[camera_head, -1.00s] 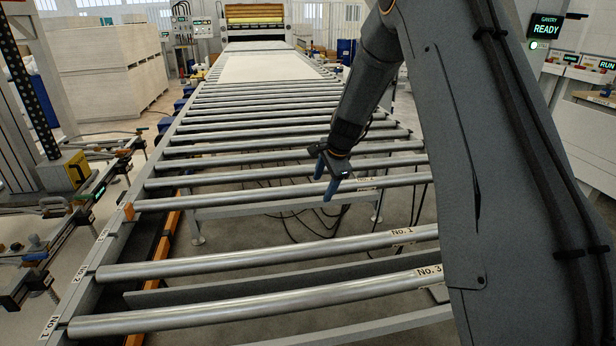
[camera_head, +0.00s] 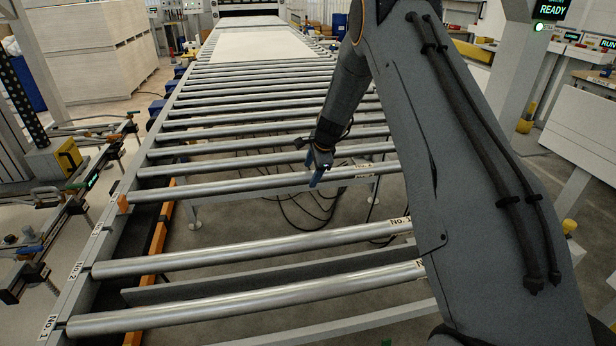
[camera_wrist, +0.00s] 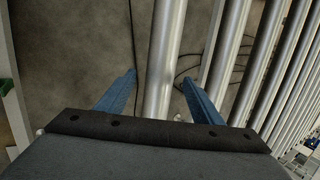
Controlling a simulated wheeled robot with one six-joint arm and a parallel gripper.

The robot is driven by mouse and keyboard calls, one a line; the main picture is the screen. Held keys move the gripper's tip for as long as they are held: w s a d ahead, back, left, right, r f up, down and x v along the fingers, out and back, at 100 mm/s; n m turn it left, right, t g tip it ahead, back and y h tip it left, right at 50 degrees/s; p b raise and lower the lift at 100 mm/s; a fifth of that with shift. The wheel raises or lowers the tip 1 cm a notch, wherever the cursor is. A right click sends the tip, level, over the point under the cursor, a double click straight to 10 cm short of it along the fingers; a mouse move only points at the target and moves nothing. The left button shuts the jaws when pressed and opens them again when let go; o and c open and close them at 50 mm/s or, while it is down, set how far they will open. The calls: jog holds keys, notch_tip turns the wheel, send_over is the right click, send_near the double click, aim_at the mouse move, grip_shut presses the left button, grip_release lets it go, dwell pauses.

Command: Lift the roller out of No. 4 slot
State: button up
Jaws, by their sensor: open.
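A long grey metal roller (camera_head: 240,186) lies across the conveyor frame, the fourth from the near end counting an empty gap. Its left end is by an orange block (camera_head: 122,202) on the left rail. My gripper (camera_head: 315,178) is open at this roller, right of its middle. In the wrist view the roller (camera_wrist: 163,60) runs between the two blue fingers of my gripper (camera_wrist: 160,78), with space on both sides. I cannot tell how deep the fingers reach. The slot's own number is not readable.
Nearer rollers marked No. 1 (camera_head: 250,250) and No. 3 (camera_head: 240,304) lie in slots labelled No. 2 and No. 1. An open gap lies between them and the roller at my gripper. More rollers (camera_head: 250,152) run close behind. Black cables (camera_head: 295,210) hang below.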

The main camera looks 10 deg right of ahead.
jog(key=shift+x, duration=1.1)
jog(key=shift+a, duration=0.1)
jog(key=shift+c, duration=0.5)
grip_shut()
jog(key=shift+r, duration=0.15)
